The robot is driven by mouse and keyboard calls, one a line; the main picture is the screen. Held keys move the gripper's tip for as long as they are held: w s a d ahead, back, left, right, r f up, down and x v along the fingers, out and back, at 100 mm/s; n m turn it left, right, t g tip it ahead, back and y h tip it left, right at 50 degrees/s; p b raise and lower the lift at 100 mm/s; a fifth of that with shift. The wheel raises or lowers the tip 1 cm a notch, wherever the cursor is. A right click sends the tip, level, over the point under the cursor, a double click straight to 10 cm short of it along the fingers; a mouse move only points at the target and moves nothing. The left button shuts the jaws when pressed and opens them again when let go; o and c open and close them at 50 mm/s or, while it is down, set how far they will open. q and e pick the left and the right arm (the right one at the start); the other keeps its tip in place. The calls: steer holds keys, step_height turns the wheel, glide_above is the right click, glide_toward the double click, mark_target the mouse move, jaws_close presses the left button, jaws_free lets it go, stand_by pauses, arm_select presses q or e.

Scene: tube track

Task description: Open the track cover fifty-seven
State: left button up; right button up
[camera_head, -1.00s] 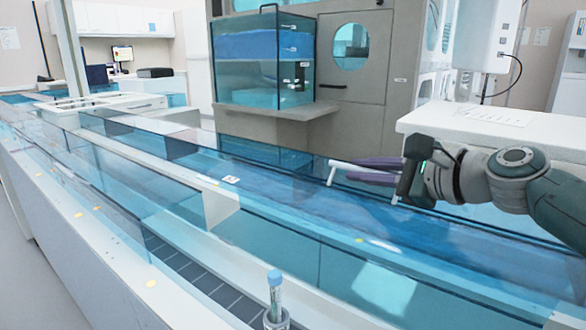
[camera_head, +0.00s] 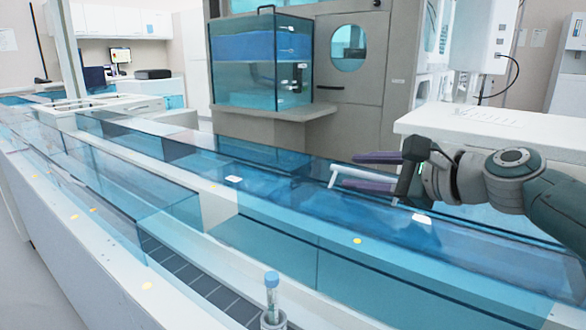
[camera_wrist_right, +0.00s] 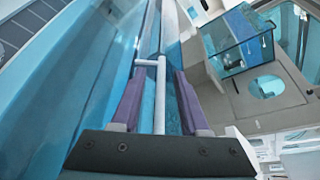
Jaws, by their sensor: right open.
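A long track with blue transparent covers (camera_head: 300,192) runs across the head view. No cover number is legible, so I cannot tell which one is fifty-seven. A white bent handle (camera_head: 362,177) stands at the track's far side, beside the white cabinet. My right gripper (camera_head: 370,172) is open, with one purple finger on each side of this handle. In the right wrist view, the handle (camera_wrist_right: 160,95) runs between the two spread fingers, with a visible gap on each side. What the handle joins to is partly hidden by the gripper. My left gripper is not in view.
A capped tube (camera_head: 272,295) stands in a holder at the front. A white cabinet (camera_head: 500,135) lies behind my right arm. A glass tank (camera_head: 262,65) stands on a grey bench at the back. A dark segmented strip (camera_head: 195,280) runs along the front lane.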

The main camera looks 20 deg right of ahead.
steer(key=p+v, duration=0.3)
steer(key=v, duration=0.7)
steer(key=shift+s, duration=0.1)
stand_by(0.3)
